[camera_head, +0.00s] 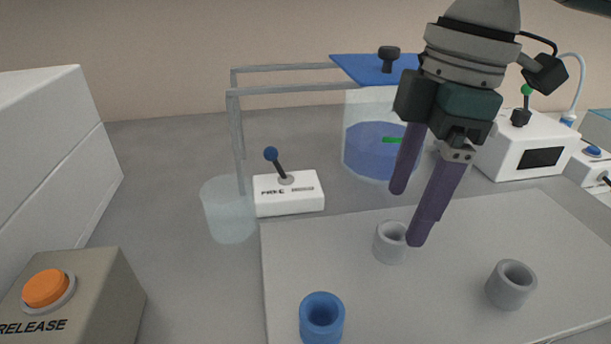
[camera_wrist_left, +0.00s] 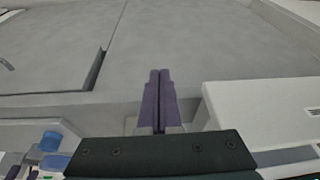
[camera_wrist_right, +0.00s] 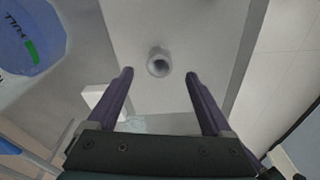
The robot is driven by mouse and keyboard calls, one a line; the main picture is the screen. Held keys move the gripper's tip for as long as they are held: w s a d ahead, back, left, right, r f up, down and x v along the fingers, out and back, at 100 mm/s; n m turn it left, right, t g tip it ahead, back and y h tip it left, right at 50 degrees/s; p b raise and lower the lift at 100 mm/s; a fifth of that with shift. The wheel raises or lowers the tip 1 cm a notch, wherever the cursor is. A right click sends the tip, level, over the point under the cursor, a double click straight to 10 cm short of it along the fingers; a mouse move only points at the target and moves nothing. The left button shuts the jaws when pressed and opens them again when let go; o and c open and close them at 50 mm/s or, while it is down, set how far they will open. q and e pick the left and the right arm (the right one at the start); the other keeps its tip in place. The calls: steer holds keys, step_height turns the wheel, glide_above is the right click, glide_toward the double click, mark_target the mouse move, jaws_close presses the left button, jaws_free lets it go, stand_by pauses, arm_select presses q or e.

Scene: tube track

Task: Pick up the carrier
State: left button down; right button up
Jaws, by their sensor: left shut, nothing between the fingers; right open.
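Several cup-like pieces stand on a pale grey mat (camera_head: 400,310): a blue one (camera_head: 322,318) at the front, a grey one (camera_head: 390,242) in the middle and another grey one (camera_head: 511,284) at right. No piece is labelled as the carrier. My right gripper (camera_head: 408,216) is open and empty, pointing down, with one fingertip overlapping the middle grey cup's edge in the head view. In the right wrist view a grey cup (camera_wrist_right: 158,62) shows beyond and between the spread fingertips (camera_wrist_right: 158,74). My left gripper (camera_wrist_left: 160,72) is shut and empty in its wrist view.
A clear cylinder with blue inside (camera_head: 370,150) stands behind the mat under a blue plate (camera_head: 365,70). A white lever box (camera_head: 290,194) and a clear cup (camera_head: 229,212) stand left of it. An orange release button (camera_head: 46,288) is front left. A white device (camera_head: 525,150) is back right.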

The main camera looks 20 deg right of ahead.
mark_target(394, 232)
steer(key=f, duration=0.3)
steer(key=f+b, duration=0.1)
steer(key=f, duration=0.1)
steer(key=shift+w+a+f, duration=0.15)
steer(key=shift+a+f, duration=0.15)
steer(key=shift+a, duration=0.05)
steer(key=shift+r, duration=0.1)
jaws_close()
